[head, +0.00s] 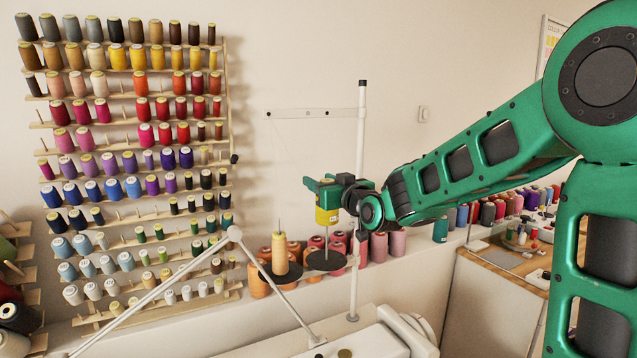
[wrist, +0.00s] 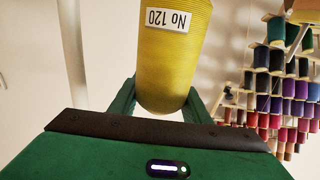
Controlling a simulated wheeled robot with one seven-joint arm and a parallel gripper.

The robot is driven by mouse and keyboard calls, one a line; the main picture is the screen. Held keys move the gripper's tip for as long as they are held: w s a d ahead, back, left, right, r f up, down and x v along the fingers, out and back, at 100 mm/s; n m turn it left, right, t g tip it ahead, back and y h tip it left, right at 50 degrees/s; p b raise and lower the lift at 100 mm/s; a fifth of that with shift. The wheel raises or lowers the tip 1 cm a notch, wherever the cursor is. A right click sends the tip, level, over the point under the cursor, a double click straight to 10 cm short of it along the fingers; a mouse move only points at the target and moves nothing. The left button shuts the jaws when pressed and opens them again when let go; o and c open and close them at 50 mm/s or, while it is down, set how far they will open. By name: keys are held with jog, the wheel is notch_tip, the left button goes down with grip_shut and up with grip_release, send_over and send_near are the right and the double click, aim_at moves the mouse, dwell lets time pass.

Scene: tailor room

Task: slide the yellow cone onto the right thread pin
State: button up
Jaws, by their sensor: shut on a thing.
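My gripper (head: 322,186) is shut on the yellow cone (head: 326,215) and holds it in the air. The cone hangs roughly upright below the jaws, above the right black disc (head: 326,262) of the thread stand, with a gap between them. A paler yellow cone (head: 280,254) stands on the left black disc (head: 279,277).
The white stand pole (head: 359,200) rises just right of the cone, with a crossbar (head: 315,113) above. A ledge behind carries pink and orange cones (head: 378,246). A rack of colored spools (head: 130,170) hangs at left. A grey rod frame (head: 235,233) stands in front.

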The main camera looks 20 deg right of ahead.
notch_tip(320, 180, down, 8)
dwell(2.4)
jog(key=shift+f, duration=0.35)
jog(key=shift+f, duration=0.5)
jog(key=shift+f, duration=0.35)
jog(key=o, duration=1.2)
